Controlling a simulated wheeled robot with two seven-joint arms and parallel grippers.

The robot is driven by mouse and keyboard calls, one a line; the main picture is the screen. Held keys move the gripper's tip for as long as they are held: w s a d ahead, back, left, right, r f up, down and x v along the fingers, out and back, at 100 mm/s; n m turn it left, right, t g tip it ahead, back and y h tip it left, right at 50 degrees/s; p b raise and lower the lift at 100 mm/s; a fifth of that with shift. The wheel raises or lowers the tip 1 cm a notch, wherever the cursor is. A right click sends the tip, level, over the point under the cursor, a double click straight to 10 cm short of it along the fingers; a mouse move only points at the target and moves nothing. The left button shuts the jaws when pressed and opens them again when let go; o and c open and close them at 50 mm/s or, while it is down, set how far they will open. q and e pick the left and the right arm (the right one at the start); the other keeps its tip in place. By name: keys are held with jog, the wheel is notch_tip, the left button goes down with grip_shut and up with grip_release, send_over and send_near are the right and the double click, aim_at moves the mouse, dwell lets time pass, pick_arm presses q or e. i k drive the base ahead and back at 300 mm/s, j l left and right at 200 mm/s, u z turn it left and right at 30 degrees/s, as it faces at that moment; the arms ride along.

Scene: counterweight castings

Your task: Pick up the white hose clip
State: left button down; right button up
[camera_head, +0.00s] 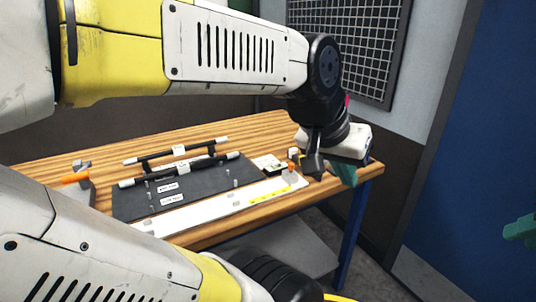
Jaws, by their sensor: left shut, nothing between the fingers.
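Two black hoses with white ends lie across a dark board on the wooden table. A small white piece (180,151) sits on the middle of the rear hose (160,154); it may be the white hose clip, but it is too small to be sure. The front hose (180,171) lies nearer to me. My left gripper (346,174), with teal fingers, is over the table's right end, well to the right of the hoses. It is shut and empty. A teal part at the right edge, likely my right gripper (521,229), is mostly cut off.
The dark board (140,205) has two labels and upright pegs. A white strip (215,212) with a yellow mark lies along the front. Orange pieces stand at the left (75,178) and right (293,154). A wire grid (345,45) hangs behind. My arms cover much of the left.

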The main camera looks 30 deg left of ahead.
aim_at(294, 150)
jog(key=i+j+u, duration=0.1)
jog(key=u, duration=0.3)
jog(key=i+u, duration=0.5)
jog(key=u, duration=0.35)
jog(key=i+l+u, duration=0.15)
jog(key=u, duration=0.25)
jog(key=i, duration=0.05)
